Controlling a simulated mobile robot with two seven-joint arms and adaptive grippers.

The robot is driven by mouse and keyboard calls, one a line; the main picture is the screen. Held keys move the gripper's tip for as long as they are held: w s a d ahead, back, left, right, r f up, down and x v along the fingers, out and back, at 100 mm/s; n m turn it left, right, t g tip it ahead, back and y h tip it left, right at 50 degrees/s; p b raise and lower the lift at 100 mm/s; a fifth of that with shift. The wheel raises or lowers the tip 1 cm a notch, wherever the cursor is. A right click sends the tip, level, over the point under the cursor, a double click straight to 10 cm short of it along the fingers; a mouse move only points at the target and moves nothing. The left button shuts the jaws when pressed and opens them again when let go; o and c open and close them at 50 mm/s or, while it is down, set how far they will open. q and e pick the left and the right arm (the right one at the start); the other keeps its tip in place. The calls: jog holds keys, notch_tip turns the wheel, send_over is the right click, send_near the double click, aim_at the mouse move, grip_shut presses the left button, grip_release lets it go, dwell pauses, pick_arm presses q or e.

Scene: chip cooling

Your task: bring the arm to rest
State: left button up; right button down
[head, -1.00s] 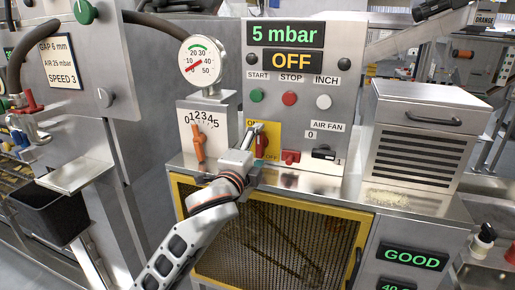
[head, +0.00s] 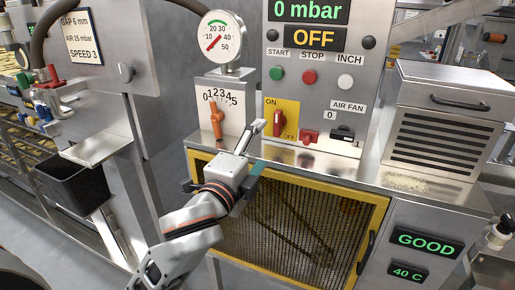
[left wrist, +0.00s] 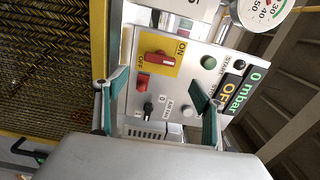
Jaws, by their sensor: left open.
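My left gripper (head: 250,152) is in front of the machine, below and left of the yellow ON/OFF plate (head: 290,108). Its teal fingers are spread with nothing between them, and they also show in the left wrist view (left wrist: 158,70). The red rotary switch (head: 279,124) on that plate is apart from the fingers in the head view. In the left wrist view the switch (left wrist: 158,57) appears beyond them. The upper display (head: 309,10) reads 0 mbar and the lower one (head: 304,40) reads OFF. My right gripper is in neither view now.
A yellow-framed mesh guard (head: 375,225) is below the steel ledge. An orange lever scale (head: 217,120) and pressure gauge (head: 221,40) stand left of the panel. A louvred box (head: 440,140) is at right. A black bin (head: 75,190) hangs at left.

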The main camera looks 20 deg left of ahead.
pick_arm(q)
jog(key=shift+s, duration=0.2)
dwell(0.3)
jog(key=f+n, duration=0.1)
jog(key=f, duration=0.3)
jog(key=f+n+g, duration=0.1)
jog(key=f, duration=0.3)
jog(key=f+g, duration=0.1)
jog(key=f, duration=0.4)
jog(key=shift+w+d+n+h, duration=0.3)
jog(key=shift+d+n+h, duration=0.05)
jog(key=shift+n+h, duration=0.05)
jog(key=s+f+n+g, duration=0.1)
jog(key=s+f+n, duration=0.1)
jog(key=f, duration=0.6)
jog(key=s+f+n+g, duration=0.2)
jog(key=s+f, duration=0.1)
jog(key=f, duration=0.6)
jog(key=s+a+f+n+g, duration=0.2)
jog(key=s+f+n, duration=0.5)
jog(key=s+f, duration=0.9)
notch_tip(320, 180, down, 4)
jog(key=shift+s+a+f+g+h, duration=0.1)
jog(key=shift+s+a+g+h, duration=0.2)
jog(key=shift+a, duration=0.2)
